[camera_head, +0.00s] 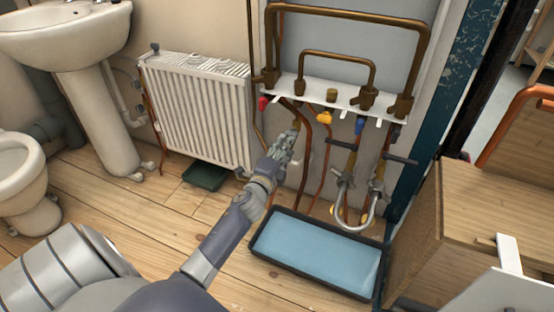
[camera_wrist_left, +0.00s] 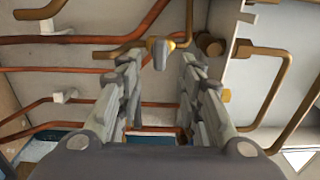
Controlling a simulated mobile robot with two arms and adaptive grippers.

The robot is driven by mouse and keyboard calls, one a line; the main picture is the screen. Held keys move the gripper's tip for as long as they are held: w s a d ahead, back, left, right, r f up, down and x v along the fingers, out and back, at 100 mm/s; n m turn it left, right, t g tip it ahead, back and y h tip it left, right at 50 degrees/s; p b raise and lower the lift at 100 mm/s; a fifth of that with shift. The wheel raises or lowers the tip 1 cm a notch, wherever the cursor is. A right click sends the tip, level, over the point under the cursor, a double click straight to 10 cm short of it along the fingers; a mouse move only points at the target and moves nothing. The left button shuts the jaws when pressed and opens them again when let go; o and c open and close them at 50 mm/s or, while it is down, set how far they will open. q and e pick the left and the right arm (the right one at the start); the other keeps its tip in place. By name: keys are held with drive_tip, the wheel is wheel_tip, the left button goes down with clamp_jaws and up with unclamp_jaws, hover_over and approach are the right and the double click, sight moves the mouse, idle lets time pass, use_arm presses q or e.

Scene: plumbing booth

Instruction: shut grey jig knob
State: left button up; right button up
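The grey knob (camera_wrist_left: 158,50) shows in the left wrist view at the end of a short brass fitting, near the top middle. It lies ahead of my left gripper (camera_wrist_left: 160,66), between the lines of its two fingers. The fingers are apart and nothing is clasped; I cannot tell whether they touch the knob. In the head view my left gripper (camera_head: 288,143) is raised just below the white manifold plate (camera_head: 318,95), left of the yellow knob (camera_head: 325,117). I cannot make out the grey knob there; the gripper probably hides it. My right gripper is not in view.
A red knob (camera_head: 263,103) and a blue knob (camera_head: 359,125) hang under the plate. Copper pipes (camera_head: 326,160) run down close to the gripper. A black tray with a blue bottom (camera_head: 315,250) lies below. A radiator (camera_head: 200,110) stands left, a wooden cabinet (camera_head: 490,205) right.

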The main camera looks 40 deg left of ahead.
use_arm(q)
drive_tip(key=v, duration=0.6)
drive_tip(key=shift+d+r, duration=0.1)
idle(0.3)
